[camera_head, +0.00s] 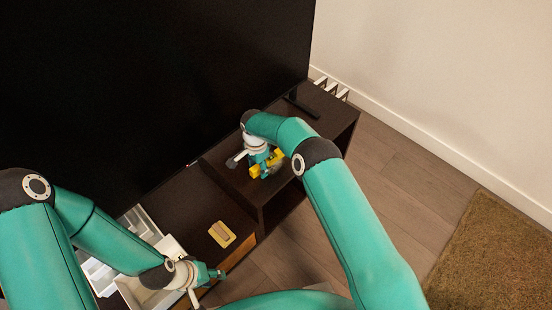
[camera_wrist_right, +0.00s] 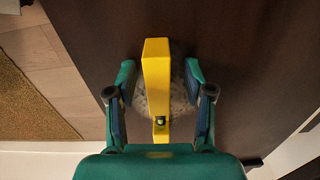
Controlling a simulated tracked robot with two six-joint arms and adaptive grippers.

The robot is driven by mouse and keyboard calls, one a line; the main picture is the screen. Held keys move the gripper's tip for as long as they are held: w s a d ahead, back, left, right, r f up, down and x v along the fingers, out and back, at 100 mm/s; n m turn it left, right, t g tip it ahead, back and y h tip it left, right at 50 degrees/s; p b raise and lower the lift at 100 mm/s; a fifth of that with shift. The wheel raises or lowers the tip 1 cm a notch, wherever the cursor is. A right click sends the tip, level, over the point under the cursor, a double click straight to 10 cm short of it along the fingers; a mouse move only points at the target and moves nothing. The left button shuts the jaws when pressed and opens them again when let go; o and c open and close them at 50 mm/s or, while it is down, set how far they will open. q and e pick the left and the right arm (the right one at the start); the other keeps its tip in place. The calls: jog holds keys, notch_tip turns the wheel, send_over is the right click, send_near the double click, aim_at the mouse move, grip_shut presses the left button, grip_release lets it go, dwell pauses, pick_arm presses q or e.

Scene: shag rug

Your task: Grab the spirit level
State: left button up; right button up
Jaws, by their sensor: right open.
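The spirit level is a yellow bar (camera_wrist_right: 157,75) with a small green vial near its lower end, seen in the right wrist view on the dark brown cabinet top. My right gripper (camera_wrist_right: 157,98) is open, with one finger on each side of the level and gaps between. In the head view the yellow level (camera_head: 256,171) shows partly, the rest hidden by my right gripper (camera_head: 264,166). A greyish round thing lies under or behind the level. My left gripper (camera_head: 207,280) is at the lower left, far from the level; its fingers are too small to tell.
A dark TV (camera_head: 140,80) stands along the back of the cabinet (camera_head: 195,200). A yellowish block or sponge (camera_head: 222,234) lies on the cabinet's lower part. White trays (camera_head: 140,225) are near my left arm. A brown rug (camera_head: 500,255) lies on the wood floor at right.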

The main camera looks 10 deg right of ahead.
jog(key=shift+c, duration=0.3)
grip_shut()
jog(key=shift+r, duration=0.15)
